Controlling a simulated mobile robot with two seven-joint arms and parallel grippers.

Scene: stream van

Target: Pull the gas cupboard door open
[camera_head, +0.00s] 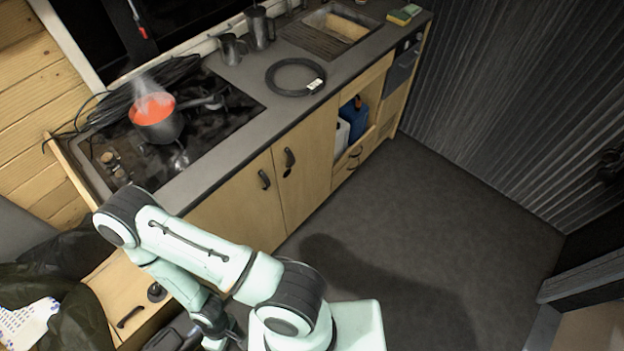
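Two light wooden cupboard doors sit side by side under the worktop. The left one (232,215) has a black handle (264,179) near its upper right corner. The right one (308,175) has a black handle (289,158) near its upper left corner, with a small dark spot below. Both look closed. No label shows which is the gas cupboard. Another wooden front (122,290) at lower left carries a black handle and a round black knob (156,292). My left gripper (222,326) is low, below these doors, partly hidden by my arm; its fingers are unclear. My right gripper is out of view.
A steaming pot (158,125) with red contents stands on the hob. A black cable coil (296,77) lies on the worktop (245,128). An open cubby (353,119) holds blue and white containers. The dark floor (430,215) at right is clear.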

